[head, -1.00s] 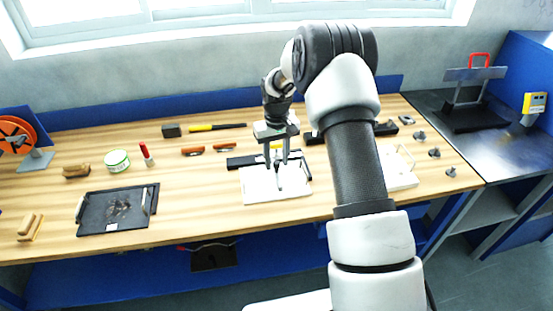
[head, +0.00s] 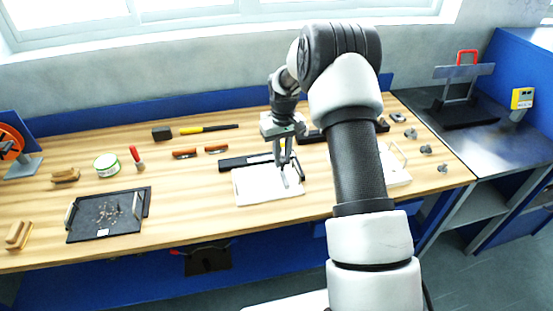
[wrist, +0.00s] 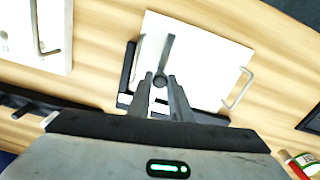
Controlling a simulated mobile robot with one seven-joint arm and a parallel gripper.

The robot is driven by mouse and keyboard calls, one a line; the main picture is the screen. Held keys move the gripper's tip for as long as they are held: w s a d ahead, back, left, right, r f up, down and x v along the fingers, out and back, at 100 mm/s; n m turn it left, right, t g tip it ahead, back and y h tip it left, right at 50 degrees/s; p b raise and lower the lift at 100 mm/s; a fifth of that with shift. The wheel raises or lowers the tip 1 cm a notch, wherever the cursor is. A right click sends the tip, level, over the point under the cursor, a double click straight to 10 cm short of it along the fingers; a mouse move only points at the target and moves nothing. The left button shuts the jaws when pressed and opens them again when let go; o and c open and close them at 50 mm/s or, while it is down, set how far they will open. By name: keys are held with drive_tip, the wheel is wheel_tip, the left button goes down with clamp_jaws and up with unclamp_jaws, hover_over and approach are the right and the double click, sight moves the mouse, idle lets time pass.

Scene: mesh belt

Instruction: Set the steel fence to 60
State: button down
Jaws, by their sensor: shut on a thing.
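The steel fence appears to be the narrow grey bar (wrist: 168,48) on a white board (wrist: 205,50) in the wrist view. A round dark knob shows at the bar's near end, between my fingertips. My gripper (wrist: 161,81) is shut on the fence at this end. In the head view my gripper (head: 285,165) points down over the white board (head: 255,190), and the fingers hide part of the fence. A black rail (head: 245,161) lies along the board's far edge. No scale marks or numbers can be read.
A second white board (head: 397,176) with a wire handle lies to the right, partly behind my arm. A black tray (head: 85,228) and a green tin (head: 107,165) are at the left. Bare wood lies between the tray and the board.

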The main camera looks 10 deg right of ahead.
drive_tip(key=c, duration=1.6)
unclamp_jaws()
drive_tip(key=shift+r+b, duration=0.5)
drive_tip(key=shift+r, duration=8.25)
